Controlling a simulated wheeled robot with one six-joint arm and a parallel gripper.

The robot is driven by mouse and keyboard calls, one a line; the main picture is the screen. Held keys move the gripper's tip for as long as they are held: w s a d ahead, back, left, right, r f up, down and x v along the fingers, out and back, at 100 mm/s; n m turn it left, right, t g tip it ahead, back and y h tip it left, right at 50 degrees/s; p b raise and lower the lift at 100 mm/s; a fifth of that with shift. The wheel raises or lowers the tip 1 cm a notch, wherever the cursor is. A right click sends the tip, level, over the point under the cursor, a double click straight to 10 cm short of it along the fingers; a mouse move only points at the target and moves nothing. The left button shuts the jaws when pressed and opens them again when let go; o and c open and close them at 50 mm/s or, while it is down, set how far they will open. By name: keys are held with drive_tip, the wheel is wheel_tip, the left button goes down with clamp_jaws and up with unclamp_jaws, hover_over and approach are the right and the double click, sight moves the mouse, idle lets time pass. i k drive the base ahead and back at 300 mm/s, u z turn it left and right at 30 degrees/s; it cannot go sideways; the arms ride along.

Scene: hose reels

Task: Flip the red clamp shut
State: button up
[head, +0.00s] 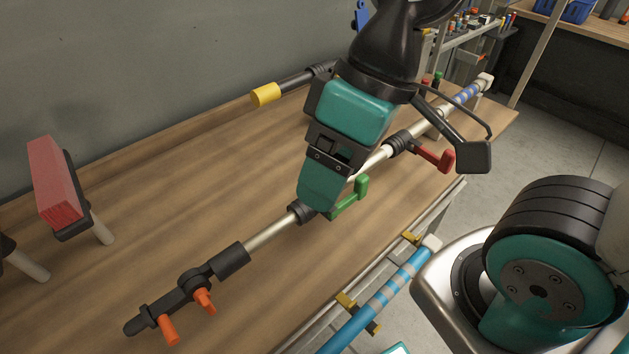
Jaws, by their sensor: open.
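The red clamp (434,156) is a red lever on a black collar around a pale metal pole (270,234). Its lever sticks out to the lower right, away from the pole. A green clamp (350,198) sits on the same pole, nearer the middle, with its lever also standing out. My gripper (322,188) is over the pole beside the green clamp, left of and apart from the red one. Its jaws are open; the gap between the fingertips is hidden by the teal finger. My gripper hides part of the pole.
The pole lies across a wooden workbench (150,240). Its near end has a black fitting with orange knobs (168,330). A yellow-tipped black bar (266,94) is behind, a red block (56,185) at left. A blue striped pole (375,302) runs along the front edge.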

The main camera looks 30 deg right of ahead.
sight(443, 164)
drive_tip(key=u, duration=0.25)
drive_tip(key=k, duration=0.45)
drive_tip(key=z, duration=0.95)
